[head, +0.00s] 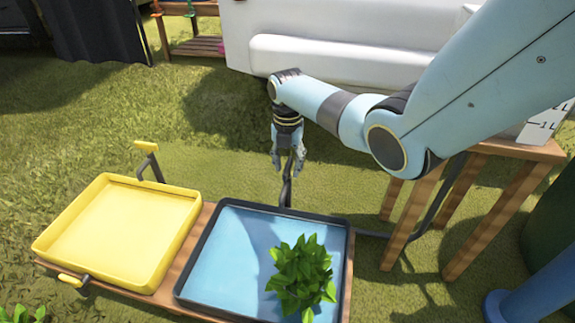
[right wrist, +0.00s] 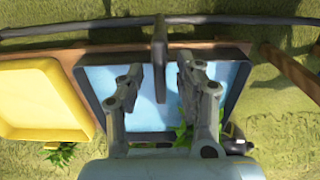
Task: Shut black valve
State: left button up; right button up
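The black valve (head: 287,186) rises behind the black-rimmed tray with blue water (head: 225,245). In the right wrist view its dark lever (right wrist: 160,55) points between my fingers. My right gripper (head: 288,169) points down over the valve, its fingers apart on either side of the lever. In the right wrist view the fingertips of this gripper (right wrist: 160,74) show a gap on both sides of the lever, with no clear contact. The valve's lower part is partly hidden by the gripper and the tray rim. My left gripper is not in view.
A yellow tray (head: 112,235) stands left of the blue one, with a yellow-handled valve (head: 148,158) behind it. A leafy green plant (head: 302,278) is in the blue tray. A wooden stand (head: 488,215) is at the right. Grass behind the trays is open.

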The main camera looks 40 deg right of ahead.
jog(key=shift+c, duration=0.3)
grip_shut()
